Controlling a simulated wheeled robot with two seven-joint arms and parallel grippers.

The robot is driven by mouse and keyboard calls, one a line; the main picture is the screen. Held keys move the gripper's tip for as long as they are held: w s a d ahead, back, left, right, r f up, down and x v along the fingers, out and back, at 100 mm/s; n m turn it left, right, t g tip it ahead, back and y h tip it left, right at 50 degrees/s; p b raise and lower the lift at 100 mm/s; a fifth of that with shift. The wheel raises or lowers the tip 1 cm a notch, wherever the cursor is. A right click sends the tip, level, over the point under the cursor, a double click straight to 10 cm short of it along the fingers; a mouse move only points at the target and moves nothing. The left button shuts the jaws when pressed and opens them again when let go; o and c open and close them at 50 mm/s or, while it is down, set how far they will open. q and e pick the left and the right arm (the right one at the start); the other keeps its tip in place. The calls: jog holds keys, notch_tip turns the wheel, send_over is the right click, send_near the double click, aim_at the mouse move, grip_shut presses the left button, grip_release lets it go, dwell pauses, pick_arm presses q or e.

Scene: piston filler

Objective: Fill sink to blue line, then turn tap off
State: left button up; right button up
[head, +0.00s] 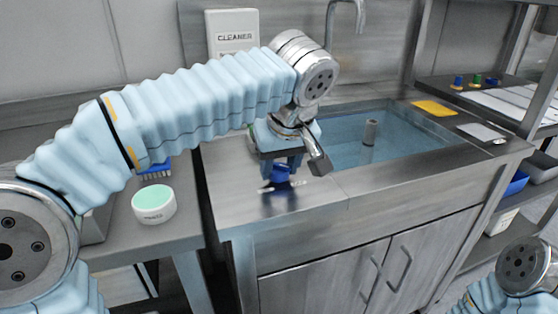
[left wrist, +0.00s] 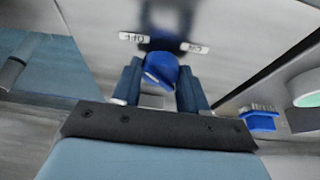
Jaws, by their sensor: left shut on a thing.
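My left gripper (head: 281,172) points down over the counter left of the basin, shut on the blue tap knob (head: 280,173). In the left wrist view the blue knob (left wrist: 160,70) sits between the two fingers (left wrist: 157,88). Small labels lie beyond it: an OFF label (left wrist: 132,36) to the left and what looks like an ON label (left wrist: 192,48) to the right. The sink (head: 345,180) holds bluish water (head: 400,135), with a grey standpipe (head: 370,132) rising from it. The tap spout (head: 345,10) is behind; I cannot make out a stream or the blue line. My right gripper is out of view.
A white CLEANER container (head: 233,32) stands behind my left arm. A round white tub with green contents (head: 154,204) and a blue brush (head: 156,168) are on the left table. Shelves stand at right.

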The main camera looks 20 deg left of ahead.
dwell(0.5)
pick_arm(q)
jog(key=o, duration=1.1)
jog(key=shift+c, duration=0.2)
jog(key=p+v, duration=0.1)
jog(key=v, duration=1.2)
jog(key=shift+s+d+r+p, duration=0.15)
jog(key=shift+r+p, duration=0.15)
